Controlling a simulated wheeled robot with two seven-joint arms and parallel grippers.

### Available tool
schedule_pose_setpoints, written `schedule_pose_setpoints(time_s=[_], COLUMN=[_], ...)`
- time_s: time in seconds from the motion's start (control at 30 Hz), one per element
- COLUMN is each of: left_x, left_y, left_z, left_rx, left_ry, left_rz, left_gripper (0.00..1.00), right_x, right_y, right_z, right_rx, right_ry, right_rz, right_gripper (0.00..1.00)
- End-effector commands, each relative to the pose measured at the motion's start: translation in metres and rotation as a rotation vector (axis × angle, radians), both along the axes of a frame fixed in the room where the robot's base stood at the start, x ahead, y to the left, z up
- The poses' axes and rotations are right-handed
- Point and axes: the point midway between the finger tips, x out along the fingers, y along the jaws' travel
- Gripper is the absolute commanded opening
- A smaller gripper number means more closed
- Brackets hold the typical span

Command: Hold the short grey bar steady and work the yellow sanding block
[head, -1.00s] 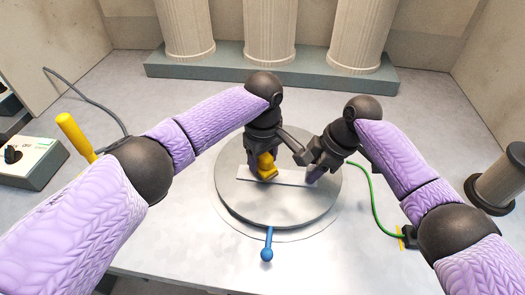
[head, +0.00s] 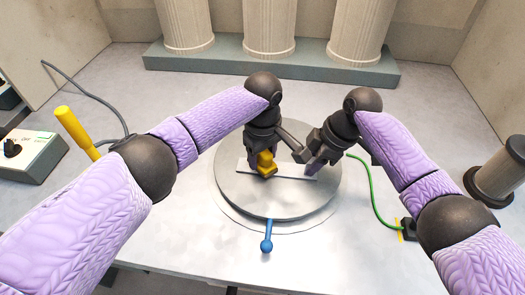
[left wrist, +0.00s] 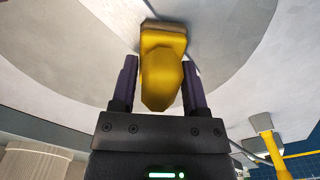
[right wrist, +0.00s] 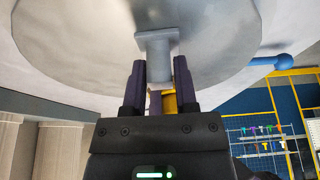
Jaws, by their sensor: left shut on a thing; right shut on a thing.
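The yellow sanding block (head: 266,164) is between the fingers of my left gripper (head: 262,150), which is shut on it. The block is low over the short grey bar (head: 294,173); contact cannot be told. It also fills the jaw gap in the left wrist view (left wrist: 163,75). The bar lies across the round turntable (head: 290,204). My right gripper (head: 315,168) is shut on the bar at its right end. In the right wrist view a grey piece of the bar (right wrist: 156,46) shows between and beyond the fingertips, which hide part of it.
A lever with a blue knob (head: 267,245) sticks out from the turntable's front. A green cable (head: 374,190) runs at the right. A yellow-handled tool (head: 72,127) and a switch box (head: 32,155) stand at the left. Pale columns (head: 270,30) stand behind.

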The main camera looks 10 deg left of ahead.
Motion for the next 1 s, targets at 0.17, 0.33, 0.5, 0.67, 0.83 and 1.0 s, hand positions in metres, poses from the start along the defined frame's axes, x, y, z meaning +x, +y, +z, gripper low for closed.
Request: schedule_pose_setpoints(time_s=[0.17,0.33,0.5,0.67,0.83,1.0], left_x=[0.0,0.0,0.0,0.0,0.0,0.0], left_y=[0.0,0.0,-0.006,-0.019,-0.023,-0.022], left_z=[0.002,0.002,0.001,0.0,-0.001,-0.001], left_rx=[-0.001,0.0,-0.001,-0.002,-0.001,-0.001], left_ry=[-0.001,-0.001,-0.001,-0.001,-0.001,-0.001], left_rz=[-0.001,-0.001,-0.001,-0.001,0.0,0.0], left_gripper=[0.11,0.11,0.11,0.11,0.11,0.11], right_x=[0.0,0.0,0.0,0.0,0.0,0.0], right_y=[0.0,0.0,0.0,0.0,0.0,0.0], right_z=[0.0,0.0,0.0,0.0,0.0,0.0], right_rx=[0.0,0.0,0.0,0.0,0.0,0.0], right_ry=[0.0,0.0,0.0,0.0,0.0,0.0], right_rz=[0.0,0.0,0.0,0.0,0.0,0.0], right_gripper=[0.0,0.0,0.0,0.0,0.0,0.0])
